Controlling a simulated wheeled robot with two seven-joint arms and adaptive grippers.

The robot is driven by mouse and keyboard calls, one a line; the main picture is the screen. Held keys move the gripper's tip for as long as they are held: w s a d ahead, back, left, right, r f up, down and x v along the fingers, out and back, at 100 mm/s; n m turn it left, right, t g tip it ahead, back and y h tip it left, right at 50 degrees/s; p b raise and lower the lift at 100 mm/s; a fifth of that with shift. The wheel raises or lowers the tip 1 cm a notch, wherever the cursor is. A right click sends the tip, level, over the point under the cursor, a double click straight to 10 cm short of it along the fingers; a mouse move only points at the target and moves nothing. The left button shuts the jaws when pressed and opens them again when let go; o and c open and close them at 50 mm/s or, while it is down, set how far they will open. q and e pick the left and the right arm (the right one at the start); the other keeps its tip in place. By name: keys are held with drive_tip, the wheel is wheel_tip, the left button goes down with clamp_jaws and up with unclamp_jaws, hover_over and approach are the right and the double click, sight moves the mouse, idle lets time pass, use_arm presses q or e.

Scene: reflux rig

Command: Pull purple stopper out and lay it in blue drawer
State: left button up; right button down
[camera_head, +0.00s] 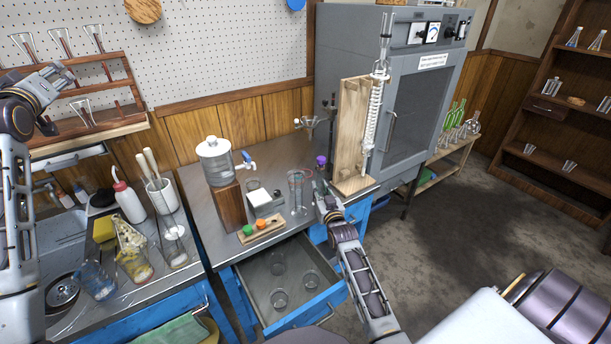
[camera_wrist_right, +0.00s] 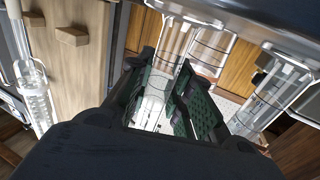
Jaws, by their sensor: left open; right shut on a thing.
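The purple stopper (camera_head: 321,160) stands upright just above and behind my right gripper, left of the wooden board. It appears to top a clear glass cylinder (camera_wrist_right: 176,38), whose upper part the gripper hides; the stopper does not show in the wrist view. My right gripper (camera_head: 318,188) is shut, apparently on that glass cylinder; its dark finger pads (camera_wrist_right: 170,95) show on either side of clear glass in the wrist view. The blue drawer (camera_head: 332,297) is pulled open below the bench, with glass beakers (camera_head: 280,298) inside. My left gripper (camera_head: 62,76) is open and empty at the far left.
Another glass cylinder (camera_head: 297,190) stands just left of my right gripper. The wooden board (camera_head: 351,130) with its glass condenser (camera_head: 373,120) stands close on the right. A stopper rack (camera_head: 262,230) and water dispenser (camera_head: 215,165) are to the left. The drawer's near floor has bare room.

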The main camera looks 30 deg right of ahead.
use_arm(q)
drive_tip(key=s+d+f+m+g+h, duration=0.2)
drive_tip(key=s+d+m+h, duration=0.3)
drive_tip(key=d, duration=0.9)
drive_tip(key=s+d+f+m+g+h, duration=0.2)
drive_tip(key=s+d+m+h, duration=0.3)
drive_tip(key=d, duration=0.8)
drive_tip(key=s+d+f+m+g+h, duration=0.25)
drive_tip(key=s+d, duration=0.45)
drive_tip(key=d, duration=0.7)
drive_tip(key=s+d+f+g, duration=0.1)
drive_tip(key=s+d+f, duration=0.3)
drive_tip(key=d+f, duration=0.45)
drive_tip(key=m+g+y, duration=0.1)
drive_tip(key=y, duration=0.1)
approach(320, 161)
drive_tip(key=s+a, duration=0.1)
drive_tip(key=a, duration=0.1)
drive_tip(key=shift+d+r, duration=0.1)
drive_tip(key=shift+d, duration=0.1)
drive_tip(key=shift+w+d, duration=0.1)
drive_tip(key=shift+d, duration=0.1)
drive_tip(key=shift+x, duration=5.7)
drive_tip(key=shift+d, duration=0.1)
